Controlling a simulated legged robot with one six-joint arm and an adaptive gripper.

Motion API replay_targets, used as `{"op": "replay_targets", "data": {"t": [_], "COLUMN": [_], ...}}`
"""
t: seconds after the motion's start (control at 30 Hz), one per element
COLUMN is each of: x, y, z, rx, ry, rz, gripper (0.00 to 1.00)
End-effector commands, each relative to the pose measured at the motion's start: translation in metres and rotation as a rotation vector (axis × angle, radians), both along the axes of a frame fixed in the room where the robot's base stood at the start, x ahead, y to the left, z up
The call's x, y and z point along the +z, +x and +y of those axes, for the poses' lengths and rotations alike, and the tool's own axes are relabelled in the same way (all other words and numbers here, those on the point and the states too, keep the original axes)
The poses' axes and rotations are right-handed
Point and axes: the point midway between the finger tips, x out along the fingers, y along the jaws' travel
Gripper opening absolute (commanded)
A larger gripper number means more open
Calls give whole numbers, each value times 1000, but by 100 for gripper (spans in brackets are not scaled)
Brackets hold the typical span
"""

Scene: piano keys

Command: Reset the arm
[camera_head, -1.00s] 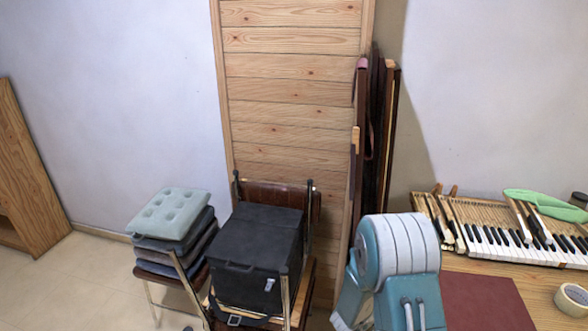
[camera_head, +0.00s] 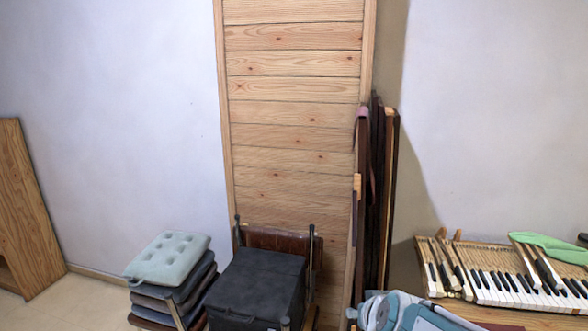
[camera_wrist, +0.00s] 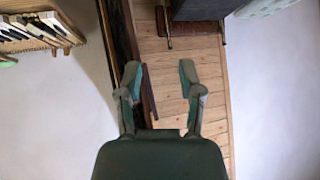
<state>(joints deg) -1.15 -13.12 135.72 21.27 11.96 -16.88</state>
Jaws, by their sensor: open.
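My gripper (camera_wrist: 160,82) is open and empty in the wrist view, its two fingers spread apart with the wooden panel behind the gap. In the head view only part of my blue and white arm (camera_head: 405,312) shows, low at the bottom edge. My fingertips are out of sight there. The piano keys (camera_head: 525,285) lie on a wooden table at the right of the head view. They also show at the top left of the wrist view (camera_wrist: 32,32). My gripper is apart from them and touches nothing visible.
A black box (camera_head: 255,285) sits on a chair in front of the wooden panel (camera_head: 290,110). Stacked cushions (camera_head: 170,262) stand left of it. Dark boards (camera_head: 376,200) lean by the panel. The white walls are bare.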

Motion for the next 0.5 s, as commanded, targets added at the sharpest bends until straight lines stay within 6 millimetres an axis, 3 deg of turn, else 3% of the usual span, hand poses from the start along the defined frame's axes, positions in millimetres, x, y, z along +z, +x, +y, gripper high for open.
{"op": "replay_targets", "data": {"t": [0.1, 0.3, 0.5], "x": [16, 27, 29], "y": [-42, -115, -170], "z": [2, -5, -19], "rx": [35, 43, 5], "ry": [-3, -43, -92], "rz": [58, 183, 282], "gripper": [49, 49, 49]}}
